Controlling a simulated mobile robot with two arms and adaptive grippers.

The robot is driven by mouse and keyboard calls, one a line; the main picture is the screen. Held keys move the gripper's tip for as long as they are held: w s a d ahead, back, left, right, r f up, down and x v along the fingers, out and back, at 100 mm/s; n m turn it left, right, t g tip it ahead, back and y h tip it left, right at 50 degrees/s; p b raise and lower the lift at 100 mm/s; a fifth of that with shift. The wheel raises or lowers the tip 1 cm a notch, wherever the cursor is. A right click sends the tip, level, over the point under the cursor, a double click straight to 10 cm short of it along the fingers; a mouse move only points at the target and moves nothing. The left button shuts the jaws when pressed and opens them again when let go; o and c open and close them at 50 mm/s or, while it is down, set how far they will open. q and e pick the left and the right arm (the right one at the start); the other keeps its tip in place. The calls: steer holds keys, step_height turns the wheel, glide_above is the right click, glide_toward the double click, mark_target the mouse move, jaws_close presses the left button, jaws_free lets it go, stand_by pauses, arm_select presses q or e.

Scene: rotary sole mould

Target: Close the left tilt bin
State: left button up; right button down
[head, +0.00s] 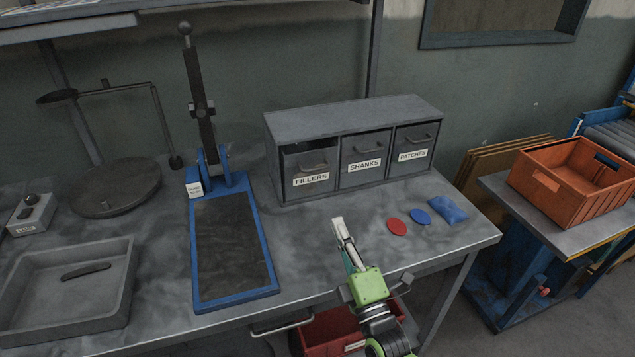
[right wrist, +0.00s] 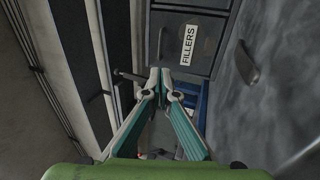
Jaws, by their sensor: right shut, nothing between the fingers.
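The left tilt bin, labelled FILLERS (head: 296,165), is the leftmost of three bins in a grey cabinet (head: 350,117) at the back of the bench. A dark gap shows above its front, and the front looks tilted slightly outward. Its handle (head: 313,167) sits above the label. In the right wrist view the bin front (right wrist: 207,50) shows sideways at the top, beyond the fingertips. My right gripper (head: 339,229) is shut and empty, over the bench in front of the cabinet and apart from the bin. Its fingertips meet in the right wrist view (right wrist: 158,83). My left gripper is not in view.
The SHANKS bin (head: 366,151) and PATCHES bin (head: 413,143) stand to the right. A blue-framed press (head: 237,298) with an upright lever (head: 198,85) stands left of the cabinet. Red and blue discs (head: 397,226) and a blue packet (head: 448,209) lie at right.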

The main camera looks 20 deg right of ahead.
steer(key=p, duration=0.1)
glide_toward(315, 169)
steer(key=p+x, duration=0.1)
steer(key=x, duration=0.4)
steer(key=shift+w+f, duration=0.1)
steer(key=shift+p+x, duration=0.4)
steer(key=shift+x, duration=0.5)
steer(key=w+r+g+p, duration=0.1)
steer(key=w+g+p, duration=0.1)
steer(key=p, duration=0.5)
steer(key=shift+a+r, duration=0.1)
steer(key=shift+r, duration=0.25)
steer(key=shift+w+f, duration=0.1)
steer(key=shift+f, duration=0.05)
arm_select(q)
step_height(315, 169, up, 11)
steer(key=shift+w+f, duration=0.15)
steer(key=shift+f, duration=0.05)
arm_select(e)
steer(key=shift+f, duration=0.1)
